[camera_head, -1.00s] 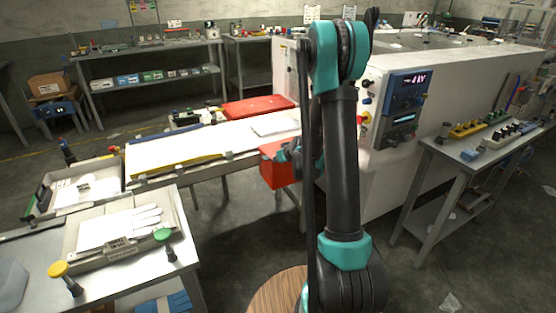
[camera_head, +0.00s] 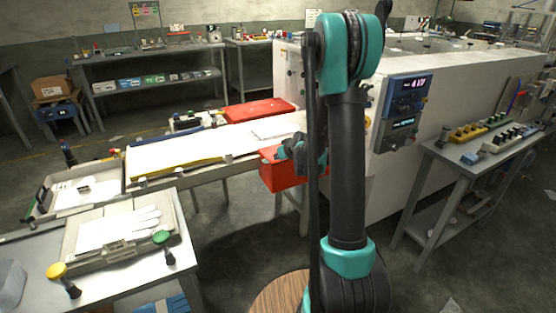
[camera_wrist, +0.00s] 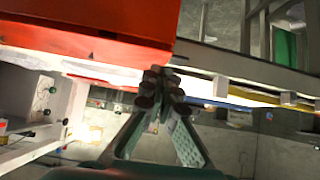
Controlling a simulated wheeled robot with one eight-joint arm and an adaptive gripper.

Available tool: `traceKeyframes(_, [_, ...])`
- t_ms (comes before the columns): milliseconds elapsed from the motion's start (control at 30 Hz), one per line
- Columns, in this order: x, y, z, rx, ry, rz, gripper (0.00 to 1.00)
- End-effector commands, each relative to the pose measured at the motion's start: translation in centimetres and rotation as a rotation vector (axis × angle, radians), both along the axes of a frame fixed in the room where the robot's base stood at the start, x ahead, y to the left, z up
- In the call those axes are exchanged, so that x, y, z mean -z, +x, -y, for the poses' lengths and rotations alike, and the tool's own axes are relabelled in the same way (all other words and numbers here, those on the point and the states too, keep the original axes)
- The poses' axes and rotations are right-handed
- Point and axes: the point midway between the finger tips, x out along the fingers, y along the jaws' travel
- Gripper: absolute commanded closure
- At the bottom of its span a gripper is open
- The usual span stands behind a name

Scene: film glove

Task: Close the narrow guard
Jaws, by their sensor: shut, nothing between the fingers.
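Two red guard-like parts show at the machine's belt in the head view. One is a flat red panel (camera_head: 258,109) lying along the far side. The other is a smaller boxy red part (camera_head: 280,177) hanging at the near side; I cannot tell for sure which is the narrow guard. My gripper (camera_head: 284,152) is at the top of the near red part, partly behind my arm. In the wrist view, my gripper (camera_wrist: 161,84) has its fingertips together and empty, close to the lower right edge of a large red panel (camera_wrist: 95,30). Contact cannot be made out.
The white belt (camera_head: 180,149) runs left from the white machine (camera_head: 455,85) with its blue control panel (camera_head: 404,103). A bench with gloves (camera_head: 120,228) stands front left. A small side table (camera_head: 470,152) stands right. Floor between them is open.

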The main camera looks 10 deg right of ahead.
Motion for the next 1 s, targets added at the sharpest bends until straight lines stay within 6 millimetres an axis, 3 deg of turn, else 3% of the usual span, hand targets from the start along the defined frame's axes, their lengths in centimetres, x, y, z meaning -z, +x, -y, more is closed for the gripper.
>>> traceKeyframes(400, [1.9, -6.3, 2.1, 0.002, 0.001, 0.0, 1.0])
traceKeyframes(567, [2.3, -7.6, 2.5, 0.001, 0.0, 0.001, 1.0])
traceKeyframes(767, [1.0, -6.6, 3.3, 0.0, -0.006, -0.02, 1.0])
traceKeyframes(1000, [-4.3, -3.5, 5.6, 0.0, -0.029, -0.084, 1.0])
